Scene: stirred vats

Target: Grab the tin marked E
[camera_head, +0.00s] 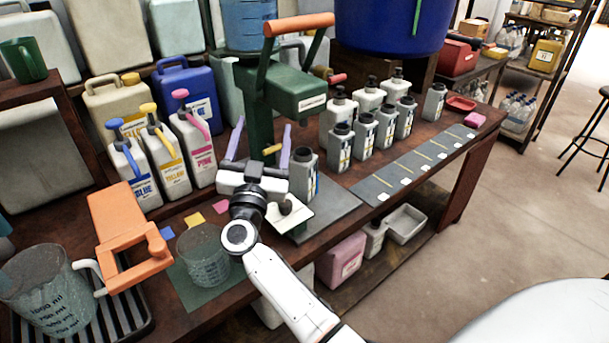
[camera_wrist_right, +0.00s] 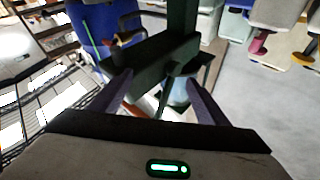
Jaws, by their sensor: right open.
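Several grey tins with dark caps (camera_head: 364,136) stand in a group on the bench, right of the green press (camera_head: 295,90). Another grey tin (camera_head: 303,177) stands apart from them, in front of the press and just right of my right gripper. The letters on the tins are too small to read, so I cannot tell which is E. My right gripper (camera_head: 260,145) is open, its two purple fingers pointing toward the press. In the wrist view its fingers (camera_wrist_right: 160,95) stand apart, with the dark green press beyond them and no tin clearly held. My left gripper is not in view.
A dark strip with white labels (camera_head: 413,162) runs along the bench's right side. Blue, yellow and pink bottles (camera_head: 195,145) stand left. A clear beaker (camera_head: 203,258), an orange bracket-like object (camera_head: 130,235) and a measuring jug (camera_head: 50,290) are at front left. A blue vat (camera_head: 390,25) stands behind the tins.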

